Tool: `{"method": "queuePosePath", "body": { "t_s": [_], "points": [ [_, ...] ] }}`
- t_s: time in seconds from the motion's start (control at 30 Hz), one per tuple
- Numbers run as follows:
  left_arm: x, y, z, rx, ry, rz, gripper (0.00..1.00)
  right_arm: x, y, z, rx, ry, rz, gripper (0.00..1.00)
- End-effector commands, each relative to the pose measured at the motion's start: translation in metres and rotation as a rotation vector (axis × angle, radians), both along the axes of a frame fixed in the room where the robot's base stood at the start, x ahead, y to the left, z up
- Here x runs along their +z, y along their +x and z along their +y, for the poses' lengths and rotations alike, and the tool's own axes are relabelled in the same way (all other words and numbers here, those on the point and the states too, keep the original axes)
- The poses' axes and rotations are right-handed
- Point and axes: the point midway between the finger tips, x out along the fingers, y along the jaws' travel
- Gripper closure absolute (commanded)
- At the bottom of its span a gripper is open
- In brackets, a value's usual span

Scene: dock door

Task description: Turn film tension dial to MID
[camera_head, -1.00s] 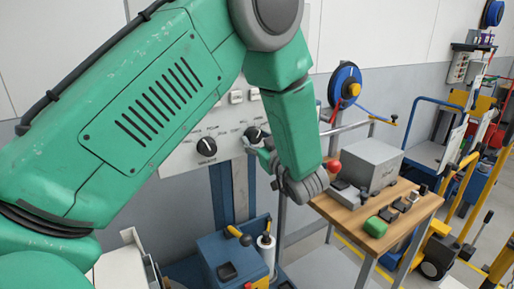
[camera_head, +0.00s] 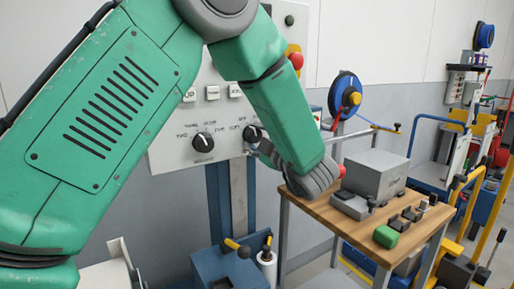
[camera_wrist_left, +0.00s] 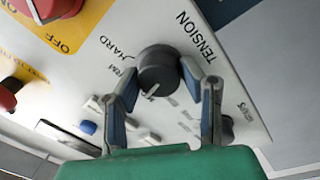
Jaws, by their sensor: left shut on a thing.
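The film tension dial (camera_wrist_left: 157,72) is a dark round knob on a light panel, beside the word TENSION in the left wrist view. Its white pointer faces down and slightly left, near a label starting with M that is partly hidden. HARD and a partly hidden RM label are further round to the left. My left gripper (camera_wrist_left: 166,84) has its fingers on either side of the knob and is shut on it. In the head view the dial (camera_head: 252,133) shows beside my left gripper (camera_head: 258,141). My right gripper is not in view.
A second black dial (camera_head: 203,142) sits left on the same panel (camera_head: 170,155). A red button (camera_head: 295,60) is at the panel's upper right. A wooden bench (camera_head: 335,222) with a grey box (camera_head: 375,175) stands right of my forearm. A blue cabinet (camera_head: 205,265) is below.

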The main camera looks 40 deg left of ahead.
Motion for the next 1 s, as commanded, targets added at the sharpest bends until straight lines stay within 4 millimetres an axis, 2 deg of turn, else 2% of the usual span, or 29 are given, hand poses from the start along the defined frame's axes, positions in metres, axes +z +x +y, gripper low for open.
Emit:
{"method": "queuePosePath", "body": {
  "t_s": [0.03,0.2,0.7,0.73,0.77,1.0],
  "points": [
    [-0.0051,-0.0003,-0.0004,0.000,-0.010,-0.011,0.93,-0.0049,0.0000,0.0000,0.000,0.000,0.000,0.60],
    [-0.0042,-0.0004,-0.0004,-0.001,-0.021,-0.047,0.93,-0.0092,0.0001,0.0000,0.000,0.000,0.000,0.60],
    [-0.0041,-0.0007,-0.0005,0.000,-0.026,-0.058,0.93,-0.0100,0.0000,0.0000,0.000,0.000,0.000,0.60],
    [-0.0041,-0.0007,-0.0005,0.000,-0.026,-0.058,0.54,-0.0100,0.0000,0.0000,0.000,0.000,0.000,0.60],
    [-0.0041,-0.0007,-0.0005,0.000,-0.026,-0.058,0.44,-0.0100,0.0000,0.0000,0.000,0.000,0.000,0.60],
    [-0.0020,-0.0009,-0.0002,0.001,-0.023,-0.062,0.44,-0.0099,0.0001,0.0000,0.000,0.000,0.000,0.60]
  ]
}}
